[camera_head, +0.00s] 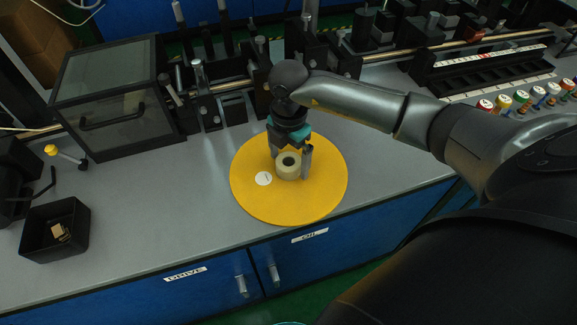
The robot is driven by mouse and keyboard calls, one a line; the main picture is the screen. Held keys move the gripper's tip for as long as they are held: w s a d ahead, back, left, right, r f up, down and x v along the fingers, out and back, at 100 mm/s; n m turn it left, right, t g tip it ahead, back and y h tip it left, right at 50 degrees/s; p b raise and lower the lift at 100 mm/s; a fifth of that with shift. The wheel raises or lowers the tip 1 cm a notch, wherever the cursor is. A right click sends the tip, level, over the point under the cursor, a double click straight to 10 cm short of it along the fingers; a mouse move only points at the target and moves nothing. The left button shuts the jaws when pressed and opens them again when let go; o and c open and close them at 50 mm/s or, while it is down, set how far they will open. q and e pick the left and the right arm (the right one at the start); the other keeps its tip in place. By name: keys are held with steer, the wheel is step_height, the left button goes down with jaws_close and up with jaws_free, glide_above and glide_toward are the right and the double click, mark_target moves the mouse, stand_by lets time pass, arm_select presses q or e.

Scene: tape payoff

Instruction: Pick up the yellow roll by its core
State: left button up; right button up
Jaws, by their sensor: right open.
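The yellow roll (290,205) is a wide flat disc lying on the grey worktop near its front edge. A round white label (263,178) is on its face, left of the middle. Its pale cream core (288,168) with a dark centre hole stands up in the middle. My right gripper (291,162) comes down over the roll from above, its fingers apart. One finger is at the right side of the core and the other is behind it to the left. I cannot tell whether they touch the core. My left gripper is not in view.
A dark box with a clear lid (112,95) stands at the back left. A small black bin (55,230) sits at the front left. Several coloured spools (522,97) stand at the right. The worktop left of the roll is clear.

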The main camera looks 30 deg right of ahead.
steer(key=shift+f, duration=0.5)
steer(key=shift+w+r, duration=0.1)
jaws_close()
stand_by(0.4)
